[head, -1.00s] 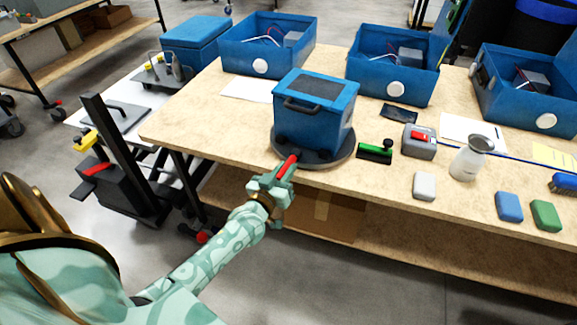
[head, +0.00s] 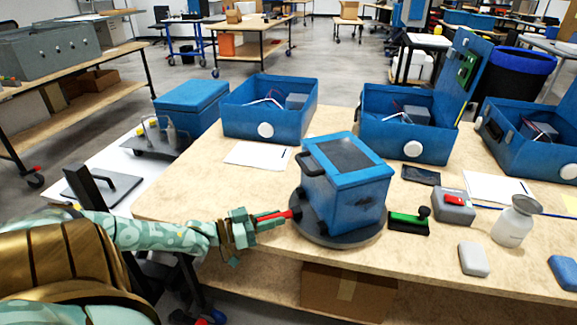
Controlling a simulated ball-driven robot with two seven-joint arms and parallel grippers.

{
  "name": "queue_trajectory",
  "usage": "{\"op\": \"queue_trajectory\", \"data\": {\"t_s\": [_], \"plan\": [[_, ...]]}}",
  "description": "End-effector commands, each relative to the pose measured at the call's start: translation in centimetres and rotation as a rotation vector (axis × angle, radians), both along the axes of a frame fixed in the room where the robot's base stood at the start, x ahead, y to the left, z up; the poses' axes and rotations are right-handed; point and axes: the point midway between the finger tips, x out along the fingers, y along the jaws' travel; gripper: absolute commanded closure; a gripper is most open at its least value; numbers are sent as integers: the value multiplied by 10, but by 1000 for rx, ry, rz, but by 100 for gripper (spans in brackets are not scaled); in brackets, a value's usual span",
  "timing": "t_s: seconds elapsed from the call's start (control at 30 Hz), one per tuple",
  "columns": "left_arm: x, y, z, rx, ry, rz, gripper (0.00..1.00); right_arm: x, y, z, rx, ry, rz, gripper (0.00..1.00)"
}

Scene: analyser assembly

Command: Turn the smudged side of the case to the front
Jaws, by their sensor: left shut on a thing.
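The blue case (head: 343,200) with a dark top panel stands upright on the round dark turntable (head: 345,238). Its carrying handle (head: 308,163) is on the side facing left. A dark smudge (head: 365,203) shows on the side facing the front and slightly right. The turntable's red lever (head: 281,215) points out to the left. My left gripper (head: 264,218) is shut on this lever, left of the case and apart from it. My right gripper is not in view.
A green-and-black tool (head: 408,222), a grey box with a red switch (head: 454,206) and a white bottle (head: 513,223) stand right of the turntable. Open blue cases (head: 268,108) line the back. A paper sheet (head: 258,155) lies at left; the tabletop's front left is clear.

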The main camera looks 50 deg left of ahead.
Motion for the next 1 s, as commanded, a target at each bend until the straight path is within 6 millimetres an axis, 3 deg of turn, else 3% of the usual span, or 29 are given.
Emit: {"op": "queue_trajectory", "data": {"t_s": [0.03,0.23,0.73,0.77,0.83,1.0], "plan": [[1,4,-8,6,8,-18,100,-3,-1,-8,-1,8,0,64],[4,13,-4,3,5,-71,100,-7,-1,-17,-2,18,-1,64],[5,16,-1,1,2,-88,100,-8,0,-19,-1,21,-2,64],[5,16,-1,1,2,-88,77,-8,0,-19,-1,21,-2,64],[6,16,-1,1,2,-88,59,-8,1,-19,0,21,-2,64],[6,16,-1,1,0,-88,59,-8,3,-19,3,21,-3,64]]}}
